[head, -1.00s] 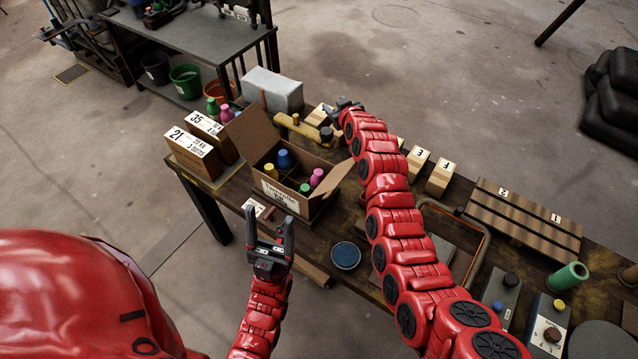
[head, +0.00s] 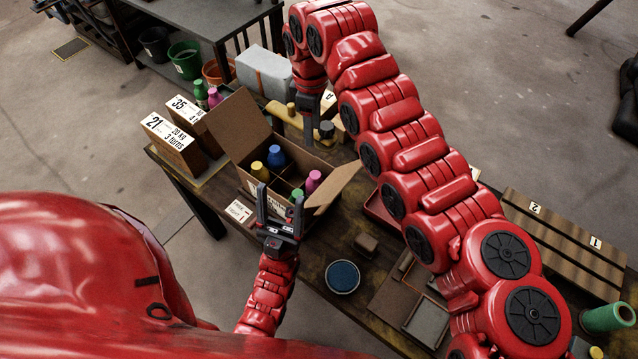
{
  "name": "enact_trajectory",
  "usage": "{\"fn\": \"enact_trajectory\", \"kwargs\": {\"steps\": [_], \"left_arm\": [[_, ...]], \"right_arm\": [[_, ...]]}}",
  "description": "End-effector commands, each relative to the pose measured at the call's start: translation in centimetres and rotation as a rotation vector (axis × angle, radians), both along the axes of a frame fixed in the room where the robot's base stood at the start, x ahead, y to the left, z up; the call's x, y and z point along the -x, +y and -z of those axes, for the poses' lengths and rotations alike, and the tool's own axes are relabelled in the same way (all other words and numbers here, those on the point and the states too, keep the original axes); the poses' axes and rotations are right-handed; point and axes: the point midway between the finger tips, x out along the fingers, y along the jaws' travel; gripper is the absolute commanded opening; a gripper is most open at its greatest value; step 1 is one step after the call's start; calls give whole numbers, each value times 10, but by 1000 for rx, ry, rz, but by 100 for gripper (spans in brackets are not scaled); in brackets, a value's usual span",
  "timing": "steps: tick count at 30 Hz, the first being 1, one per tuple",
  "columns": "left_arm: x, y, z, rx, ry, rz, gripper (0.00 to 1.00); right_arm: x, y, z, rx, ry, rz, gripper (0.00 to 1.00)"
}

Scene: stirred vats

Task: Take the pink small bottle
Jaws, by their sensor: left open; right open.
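A pink bottle (head: 313,181) stands in the right part of an open, divided cardboard box (head: 343,182). A green bottle (head: 297,195) is beside it, and a yellow bottle (head: 260,171) and a blue bottle (head: 276,157) are in the left part. Another pink bottle (head: 215,98) stands outside the box at the upper left. My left gripper (head: 280,196) is open and empty at the box's front side, its fingers overlapping the box in the picture. My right gripper (head: 309,133) points down beyond the box's far side, open, one finger partly hidden. Neither gripper touches a bottle.
Two labelled cartons (head: 176,142) stand left of the box, near its raised flap. A grey block (head: 264,72) and yellow pipework (head: 290,116) lie behind it. A blue round dish (head: 342,277) is on the table in front. Slatted wood (head: 560,235) lies at right.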

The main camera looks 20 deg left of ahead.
Motion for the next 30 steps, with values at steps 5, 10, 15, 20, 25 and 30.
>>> {"fn": "enact_trajectory", "kwargs": {"steps": [5, 10, 15, 20, 25, 30], "left_arm": [[0, 0, -20, 0, 0, 0, 68], [0, 0, -35, 0, 0, 0, 68], [0, 0, -43, 0, 0, 0, 68], [0, 0, -47, 0, 0, 0, 68], [0, 0, -65, 0, 0, 0, 68], [0, 0, -61, 0, 0, 0, 68]], "right_arm": [[2, -1, 33, 0, 9, 1, 54], [2, -1, 73, 1, 7, 2, 54], [2, 0, 102, 0, 5, 0, 54], [1, -1, 113, -1, 2, 2, 54], [2, -5, 133, -1, 2, 1, 54], [1, -5, 158, -1, 0, 1, 54]]}}
